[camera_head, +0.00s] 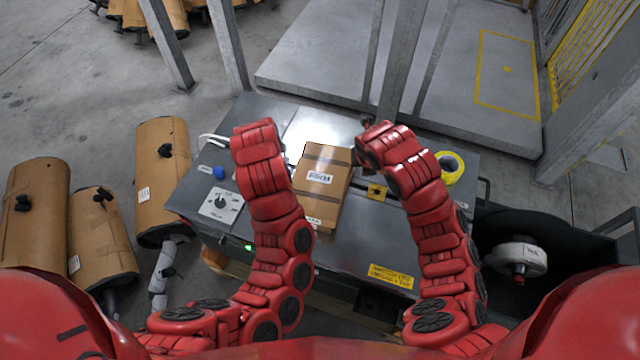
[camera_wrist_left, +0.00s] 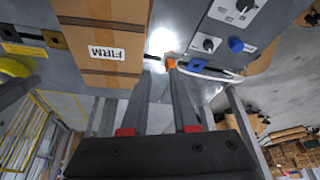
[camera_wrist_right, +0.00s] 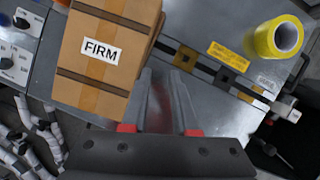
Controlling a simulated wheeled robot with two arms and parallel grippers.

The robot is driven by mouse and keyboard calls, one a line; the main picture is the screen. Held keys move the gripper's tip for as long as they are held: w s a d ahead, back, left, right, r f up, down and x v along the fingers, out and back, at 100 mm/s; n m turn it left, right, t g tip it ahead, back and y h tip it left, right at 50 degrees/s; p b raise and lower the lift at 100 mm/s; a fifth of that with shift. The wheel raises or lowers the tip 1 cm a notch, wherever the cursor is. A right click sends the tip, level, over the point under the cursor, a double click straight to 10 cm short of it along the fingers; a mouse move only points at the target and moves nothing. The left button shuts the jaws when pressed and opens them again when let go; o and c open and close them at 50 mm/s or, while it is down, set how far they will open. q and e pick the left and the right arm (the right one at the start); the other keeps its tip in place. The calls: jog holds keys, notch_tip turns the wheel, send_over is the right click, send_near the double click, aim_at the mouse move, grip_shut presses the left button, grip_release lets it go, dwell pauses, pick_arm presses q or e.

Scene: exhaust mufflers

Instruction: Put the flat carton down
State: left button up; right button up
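The flat carton (camera_head: 321,188) is brown with dark straps and a white FIRM label. It appears to lie on the grey worktop (camera_head: 277,228), between my two wrists. It also shows in the left wrist view (camera_wrist_left: 104,72) and in the right wrist view (camera_wrist_right: 90,92). My left gripper (camera_wrist_left: 158,68) is open and empty beside the carton's edge. Its fingers are hidden under the wrist in the head view. My right gripper (camera_wrist_right: 161,75) is open, with its fingers beside the carton's other side. Whether a fingertip touches the carton, I cannot tell.
A yellow tape roll (camera_head: 451,168) sits at the worktop's right. A control panel with a knob (camera_head: 221,206) and a blue button (camera_head: 219,173) lie at its left. Grey posts (camera_head: 399,70) stand behind.

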jog(key=shift+v, duration=1.5)
